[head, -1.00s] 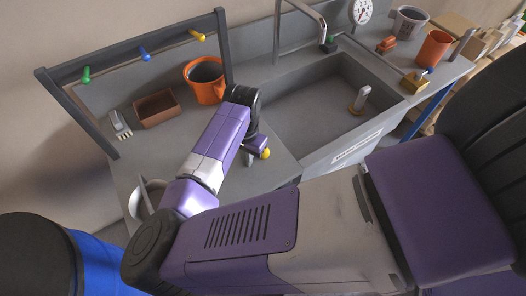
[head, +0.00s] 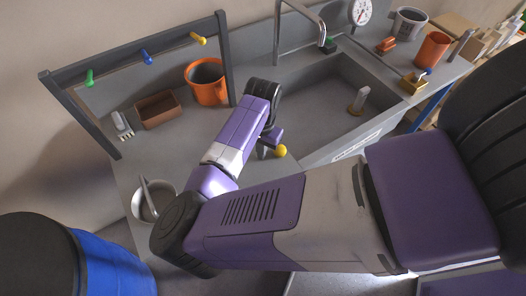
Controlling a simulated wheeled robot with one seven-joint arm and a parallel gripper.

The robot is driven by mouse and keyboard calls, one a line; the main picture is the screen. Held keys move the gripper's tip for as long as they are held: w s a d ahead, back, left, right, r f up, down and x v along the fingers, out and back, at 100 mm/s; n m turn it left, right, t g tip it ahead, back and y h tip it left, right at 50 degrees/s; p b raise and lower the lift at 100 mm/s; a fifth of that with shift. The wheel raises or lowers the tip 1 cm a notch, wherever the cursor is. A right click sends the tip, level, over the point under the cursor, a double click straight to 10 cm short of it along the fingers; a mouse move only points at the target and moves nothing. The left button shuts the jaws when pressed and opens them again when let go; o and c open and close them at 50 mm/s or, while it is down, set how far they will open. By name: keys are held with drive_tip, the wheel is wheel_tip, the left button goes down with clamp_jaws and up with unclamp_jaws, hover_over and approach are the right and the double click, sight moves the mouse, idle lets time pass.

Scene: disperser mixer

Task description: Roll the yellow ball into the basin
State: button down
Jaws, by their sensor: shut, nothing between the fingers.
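The yellow ball (head: 280,151) is on the grey counter, just left of the basin's near left corner. The basin (head: 318,105) is a sunken grey sink to the right of the ball. My gripper (head: 266,152) is low at the counter, close against the left side of the ball. It is shut and empty, and the ball is beside it. My arm's wrist hides part of the gripper, and I cannot tell whether it touches the ball.
A bowl (head: 152,203) is at front left. A tap (head: 300,20) rises behind the basin. A small upright object (head: 358,101) stands in the basin.

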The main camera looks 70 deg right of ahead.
drive_tip(key=shift+s+d+f+p, duration=0.15)
drive_tip(key=shift+s+d+p, duration=0.2)
drive_tip(key=shift+s+d, duration=1.15)
drive_tip(key=shift+s+d+f+p, duration=0.15)
drive_tip(key=shift+s+d+p, duration=0.2)
drive_tip(key=shift+s+d, duration=1.1)
drive_tip(key=shift+w+d, duration=0.25)
drive_tip(key=shift+r, duration=0.1)
drive_tip(key=shift+d+r+p, duration=0.1)
drive_tip(key=shift+r+p, duration=0.5)
drive_tip(key=shift+p, duration=0.1)
drive_tip(key=r+p, duration=0.4)
drive_tip(key=r, duration=0.1)
drive_tip(key=shift+w+a, duration=0.2)
drive_tip(key=shift+w, duration=0.2)
